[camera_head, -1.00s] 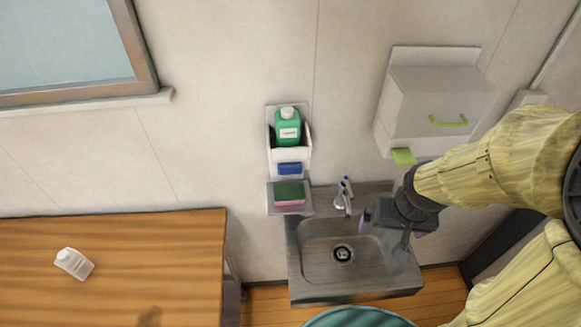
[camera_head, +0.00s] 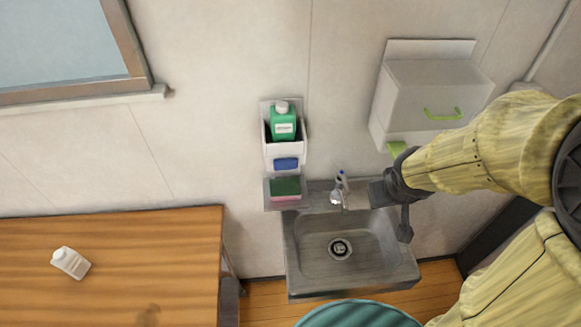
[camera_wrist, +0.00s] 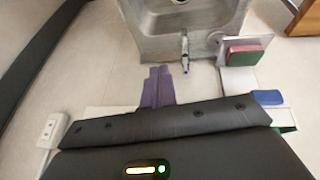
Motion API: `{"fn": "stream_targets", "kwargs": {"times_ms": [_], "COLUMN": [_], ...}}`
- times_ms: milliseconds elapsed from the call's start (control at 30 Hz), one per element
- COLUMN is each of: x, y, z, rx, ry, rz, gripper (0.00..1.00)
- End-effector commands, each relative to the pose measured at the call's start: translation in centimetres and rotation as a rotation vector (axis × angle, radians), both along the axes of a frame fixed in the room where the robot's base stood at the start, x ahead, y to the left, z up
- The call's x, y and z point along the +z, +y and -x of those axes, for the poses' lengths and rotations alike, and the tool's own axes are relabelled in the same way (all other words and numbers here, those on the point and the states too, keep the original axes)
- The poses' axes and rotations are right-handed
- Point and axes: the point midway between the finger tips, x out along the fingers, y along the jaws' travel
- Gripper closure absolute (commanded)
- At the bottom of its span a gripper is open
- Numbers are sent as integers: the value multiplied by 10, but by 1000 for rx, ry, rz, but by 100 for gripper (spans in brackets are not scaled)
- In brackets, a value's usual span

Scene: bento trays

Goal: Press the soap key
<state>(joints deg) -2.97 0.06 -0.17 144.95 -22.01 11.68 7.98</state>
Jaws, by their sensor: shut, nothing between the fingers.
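The soap dispenser on the wall is a white holder (camera_head: 283,153) with a green bottle (camera_head: 283,127) in it. Its blue key (camera_head: 286,164) is on the front, below the bottle. The blue key also shows in the wrist view (camera_wrist: 267,97), to the right of my fingers. My gripper (camera_head: 350,198) is shut and empty, pointing left, close to the tap and to the right of the key with a clear gap. In the wrist view its purple fingers (camera_wrist: 158,73) are together.
A tray (camera_head: 270,205) with a green and pink sponge (camera_head: 286,188) sits below the key. The tap (camera_head: 340,186) stands over the sink (camera_head: 300,285). A paper dispenser (camera_head: 430,95) hangs to the right.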

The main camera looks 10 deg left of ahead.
Motion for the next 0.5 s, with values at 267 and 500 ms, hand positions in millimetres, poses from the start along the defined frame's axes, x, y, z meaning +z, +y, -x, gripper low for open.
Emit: {"fn": "stream_targets", "kwargs": {"times_ms": [267,500], "x": [20,36], "y": [24,58], "z": [-35,-53], "rx": [256,499], "ry": [-153,-260], "rz": [74,103], "gripper": [100,100]}}
